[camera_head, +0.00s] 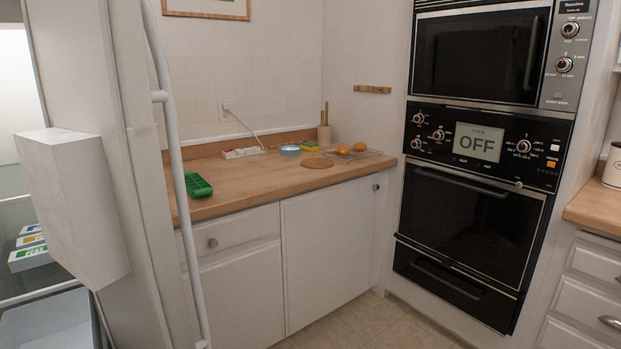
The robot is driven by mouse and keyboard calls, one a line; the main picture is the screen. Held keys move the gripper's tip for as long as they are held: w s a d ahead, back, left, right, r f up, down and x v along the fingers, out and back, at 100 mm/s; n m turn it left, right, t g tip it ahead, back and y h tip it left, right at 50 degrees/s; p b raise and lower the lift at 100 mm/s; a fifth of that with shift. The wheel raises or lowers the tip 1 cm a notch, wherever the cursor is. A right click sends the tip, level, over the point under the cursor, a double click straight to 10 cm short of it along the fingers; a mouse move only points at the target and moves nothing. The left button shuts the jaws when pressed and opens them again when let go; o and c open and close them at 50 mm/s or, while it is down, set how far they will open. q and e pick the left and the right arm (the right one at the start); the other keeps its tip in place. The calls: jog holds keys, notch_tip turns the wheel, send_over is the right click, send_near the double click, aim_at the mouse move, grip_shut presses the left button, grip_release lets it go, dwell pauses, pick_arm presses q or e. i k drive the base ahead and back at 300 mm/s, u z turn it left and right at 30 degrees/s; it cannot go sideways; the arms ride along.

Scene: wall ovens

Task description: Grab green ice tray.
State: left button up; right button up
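The green ice tray (198,185) lies on the wooden counter (262,184) at its left end, close to the front edge. It is partly beside the white vertical handle bar (172,150) of the tall door on the left. Neither my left gripper nor my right gripper shows in the head view.
An open fridge (25,180) with boxes inside stands at the left edge. Behind the tray are a power strip (241,153), a blue bowl (289,149), a round wooden mat (318,163) and a wire rack (362,155). Wall ovens (470,190) stand at right. The floor in front is clear.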

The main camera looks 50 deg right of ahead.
aim_at(197, 188)
jog(key=z, duration=2.65)
jog(key=i, duration=2.65)
jog(key=u, duration=3)
